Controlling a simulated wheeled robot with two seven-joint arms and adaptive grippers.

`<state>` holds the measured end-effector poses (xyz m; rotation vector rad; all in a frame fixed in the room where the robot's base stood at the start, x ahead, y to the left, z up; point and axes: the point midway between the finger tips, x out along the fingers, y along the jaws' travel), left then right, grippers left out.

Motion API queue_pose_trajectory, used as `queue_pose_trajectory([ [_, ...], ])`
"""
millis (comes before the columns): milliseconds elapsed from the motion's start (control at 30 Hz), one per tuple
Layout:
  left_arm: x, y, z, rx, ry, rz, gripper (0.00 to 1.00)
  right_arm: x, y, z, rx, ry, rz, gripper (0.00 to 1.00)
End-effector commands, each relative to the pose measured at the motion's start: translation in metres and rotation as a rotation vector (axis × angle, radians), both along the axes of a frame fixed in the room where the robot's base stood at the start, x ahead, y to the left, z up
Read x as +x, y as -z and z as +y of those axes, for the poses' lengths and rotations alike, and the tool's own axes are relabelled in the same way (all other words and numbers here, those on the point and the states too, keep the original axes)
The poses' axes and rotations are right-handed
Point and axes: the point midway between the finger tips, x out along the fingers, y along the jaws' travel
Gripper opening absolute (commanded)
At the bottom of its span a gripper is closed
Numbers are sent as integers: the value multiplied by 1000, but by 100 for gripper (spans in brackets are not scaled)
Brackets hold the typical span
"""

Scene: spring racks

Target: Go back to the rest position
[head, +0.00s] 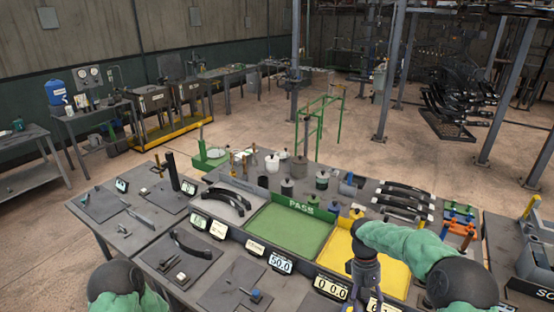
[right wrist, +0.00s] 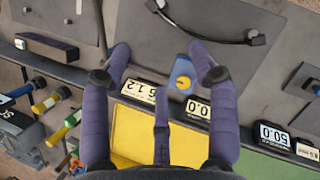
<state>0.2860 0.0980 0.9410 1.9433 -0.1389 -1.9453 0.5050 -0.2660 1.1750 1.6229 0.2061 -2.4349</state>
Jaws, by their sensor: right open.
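My right gripper (head: 364,285) hangs low over the front of the bench in the head view, at the end of my green-sleeved right arm. In the right wrist view, its purple fingers (right wrist: 162,65) are spread wide apart with nothing gripped. A small blue piece with a yellow knob (right wrist: 183,76) shows between and below the fingers, near the displays; I cannot tell its height. In the head view, only a dark joint and green sleeve of my left arm show at the lower left. My left gripper is out of view.
The bench holds a green PASS tray (head: 290,233), a yellow tray (head: 396,275), several digital displays (head: 281,263) and black leaf springs (head: 190,243). A long dark spring (right wrist: 208,30) lies on a grey plate beyond my fingers. Colored clamps (head: 460,222) stand at the right.

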Motion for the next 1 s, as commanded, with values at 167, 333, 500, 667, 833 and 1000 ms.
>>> queue_pose_trajectory([
  [167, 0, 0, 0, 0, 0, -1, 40, -5, 23, 9, 33, 2, -10, 60],
  [333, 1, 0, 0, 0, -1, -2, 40, -11, 50, 21, 74, 11, -25, 60],
  [500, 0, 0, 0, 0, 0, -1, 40, -22, 83, 38, 128, 32, -48, 60],
  [667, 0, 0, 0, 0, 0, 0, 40, -41, 123, 59, 195, 70, -74, 60],
  [833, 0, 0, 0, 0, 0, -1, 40, -80, 177, 93, 286, 162, -115, 60],
  [1000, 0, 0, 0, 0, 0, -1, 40, -128, 218, 125, 351, 297, -170, 60],
])
